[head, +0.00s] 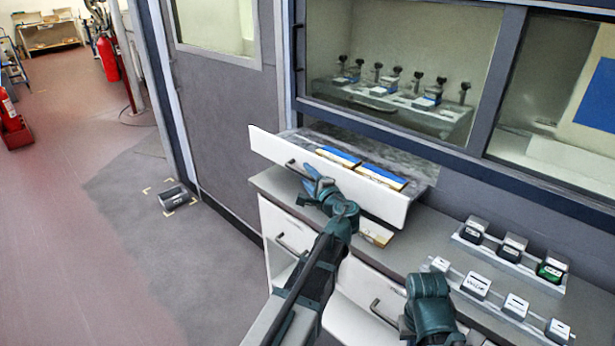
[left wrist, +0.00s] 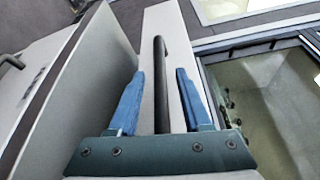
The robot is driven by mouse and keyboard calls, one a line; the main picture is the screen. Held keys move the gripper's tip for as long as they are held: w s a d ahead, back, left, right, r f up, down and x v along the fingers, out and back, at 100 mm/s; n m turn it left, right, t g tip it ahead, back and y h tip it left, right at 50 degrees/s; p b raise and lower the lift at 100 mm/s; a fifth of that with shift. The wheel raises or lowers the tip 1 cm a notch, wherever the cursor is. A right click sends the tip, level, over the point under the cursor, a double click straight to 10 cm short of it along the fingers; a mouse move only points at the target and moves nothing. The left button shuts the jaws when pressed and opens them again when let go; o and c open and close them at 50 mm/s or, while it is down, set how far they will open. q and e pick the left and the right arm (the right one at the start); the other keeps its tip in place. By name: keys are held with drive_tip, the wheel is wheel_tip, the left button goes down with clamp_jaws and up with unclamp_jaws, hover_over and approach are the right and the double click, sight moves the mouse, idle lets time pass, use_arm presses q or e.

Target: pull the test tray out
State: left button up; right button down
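The test tray (head: 345,180) has a long white front panel and sticks out of the cabinet below the glass window. Blue and wooden pieces (head: 362,167) lie in it just behind the panel. A dark bar handle (head: 297,170) is on the left part of the panel. My left gripper (head: 313,178) is at this handle. In the left wrist view the handle (left wrist: 160,60) stands between the two blue fingers of my left gripper (left wrist: 159,76), with a gap on each side. The fingers are open. My right arm shows at the lower right, but its gripper is not visible.
A grey counter (head: 440,240) runs below the tray, with white drawers (head: 285,240) under it. Racks with small labelled blocks (head: 495,290) stand on the counter at the right. A dark box (head: 174,197) lies on the floor at the left, where the floor is otherwise largely clear.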

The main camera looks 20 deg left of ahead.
use_arm(q)
drive_tip(key=shift+d, duration=0.1)
drive_tip(key=p+v, duration=0.1)
drive_tip(key=v, duration=1.2)
drive_tip(key=shift+s+d, duration=0.25)
drive_tip(key=shift+r, duration=0.1)
drive_tip(key=s+d+f+n+g+h+p, duration=0.45)
drive_tip(key=s+f+g, duration=0.25)
drive_tip(key=s+f, duration=0.25)
drive_tip(key=s+d+f+n+g+h, duration=0.1)
drive_tip(key=s+d+f+g+h, duration=0.1)
drive_tip(key=s+d, duration=0.3)
drive_tip(key=s+d+f+n+g+h+p, duration=0.1)
drive_tip(key=s+d+f+g+h, duration=0.1)
drive_tip(key=s+d+h, duration=0.3)
drive_tip(key=shift+d+f+g, duration=0.4)
drive_tip(key=shift+d, duration=0.5)
idle(0.3)
